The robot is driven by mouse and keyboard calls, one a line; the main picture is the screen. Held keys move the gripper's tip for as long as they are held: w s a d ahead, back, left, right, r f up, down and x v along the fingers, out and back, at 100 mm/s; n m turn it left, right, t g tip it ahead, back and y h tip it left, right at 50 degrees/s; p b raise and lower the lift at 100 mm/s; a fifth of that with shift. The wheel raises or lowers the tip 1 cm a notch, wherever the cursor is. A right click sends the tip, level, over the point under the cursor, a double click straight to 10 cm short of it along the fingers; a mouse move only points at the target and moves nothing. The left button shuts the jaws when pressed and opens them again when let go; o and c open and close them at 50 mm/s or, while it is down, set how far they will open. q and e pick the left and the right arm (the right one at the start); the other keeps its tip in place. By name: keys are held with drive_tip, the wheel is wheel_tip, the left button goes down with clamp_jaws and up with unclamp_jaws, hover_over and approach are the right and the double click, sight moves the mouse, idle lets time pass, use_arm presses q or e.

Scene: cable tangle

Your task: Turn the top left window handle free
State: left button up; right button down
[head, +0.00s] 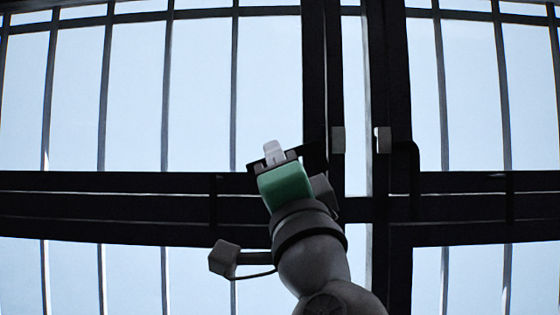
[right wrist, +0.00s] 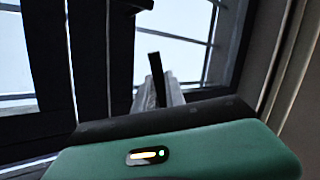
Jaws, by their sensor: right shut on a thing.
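The dark top left window handle (head: 312,148) stands out left from a small grey block (head: 338,139) on the left window frame, in the middle of the head view. My right gripper (head: 274,153), with a green body, is up against the left part of the handle. In the right wrist view, its grey fingers (right wrist: 160,94) are shut on a dark bar, the handle (right wrist: 156,72), whose end sticks up between them. The gripper's body hides part of the handle. My left gripper is in neither view.
A matching grey block (head: 382,139) and a dark right handle (head: 414,162) sit on the right window frame. Dark upright bars and a wide dark crossbeam (head: 110,205) run across the bright windows. A narrow bright gap (head: 353,100) lies between the two frames.

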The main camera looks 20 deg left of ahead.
drive_tip(key=m+h, duration=0.1)
drive_tip(key=r+m+t+h+p, duration=0.1)
drive_tip(key=m, duration=0.2)
drive_tip(key=shift+a+r+t+h, duration=0.2)
drive_tip(key=shift+r+t+h, duration=0.2)
drive_tip(key=shift+r+m+t+h+p, duration=0.15)
drive_tip(key=shift+m+h+p, duration=0.2)
drive_tip(key=shift+m, duration=0.3)
drive_tip(key=shift+r+m+t+h+p, duration=0.1)
drive_tip(key=shift+r+m+t+h, duration=0.1)
drive_tip(key=shift+m+h, duration=0.4)
drive_tip(key=shift+r+m+t+h+p, duration=0.15)
drive_tip(key=shift+m+h+p, duration=0.1)
drive_tip(key=shift+m, duration=0.5)
drive_tip(key=shift+r, duration=0.1)
